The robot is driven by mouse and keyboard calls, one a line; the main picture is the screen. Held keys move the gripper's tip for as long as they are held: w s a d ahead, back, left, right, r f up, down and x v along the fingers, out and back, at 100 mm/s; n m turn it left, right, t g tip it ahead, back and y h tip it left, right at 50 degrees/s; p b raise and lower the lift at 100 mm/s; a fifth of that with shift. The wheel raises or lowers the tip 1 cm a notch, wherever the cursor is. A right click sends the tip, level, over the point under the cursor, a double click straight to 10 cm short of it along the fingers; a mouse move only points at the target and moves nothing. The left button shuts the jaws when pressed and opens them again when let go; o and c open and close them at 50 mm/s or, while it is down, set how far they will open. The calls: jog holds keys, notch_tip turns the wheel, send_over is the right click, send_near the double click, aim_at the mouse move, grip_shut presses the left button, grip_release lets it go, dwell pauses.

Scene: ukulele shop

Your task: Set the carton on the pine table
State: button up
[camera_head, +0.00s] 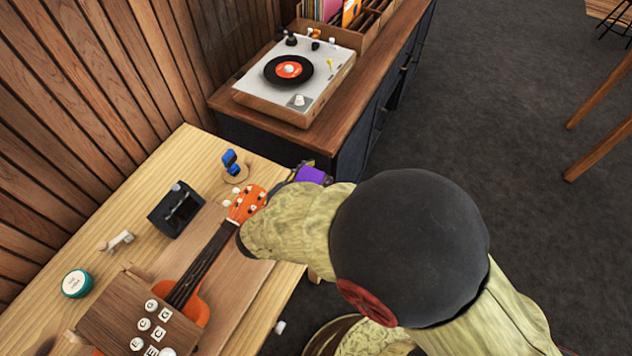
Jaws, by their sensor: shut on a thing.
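A small purple box, which I take to be the carton (313,175), shows just past my wrist, only its top and one side visible. My gripper (299,172) is mostly hidden behind my arm; it is shut on the carton. Both are at the right edge of the pine table (182,152), close to the ukulele's head. The arm hides whether the carton touches the table. The pale pine table fills the lower left.
An orange ukulele (246,205) lies on the table, with a lettered wooden block (125,305) over its body. A black holder (176,208), a blue clip-like item (231,162) and a teal tin (76,283) stand near. A turntable (262,92) sits on the cabinet behind.

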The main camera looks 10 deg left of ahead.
notch_tip(320, 180, down, 3)
jog(key=shift+f+b, duration=0.15)
jog(key=shift+b, duration=0.85)
jog(key=o, duration=1.2)
jog(key=shift+o, duration=0.6)
jog(key=shift+s+r, duration=0.2)
jog(key=shift+r, duration=0.05)
jog(key=p+v, duration=0.5)
jog(key=v, duration=0.6)
jog(key=shift+s+a+p, duration=0.2)
jog(key=shift+s+p, duration=0.05)
jog(key=shift+p, duration=0.05)
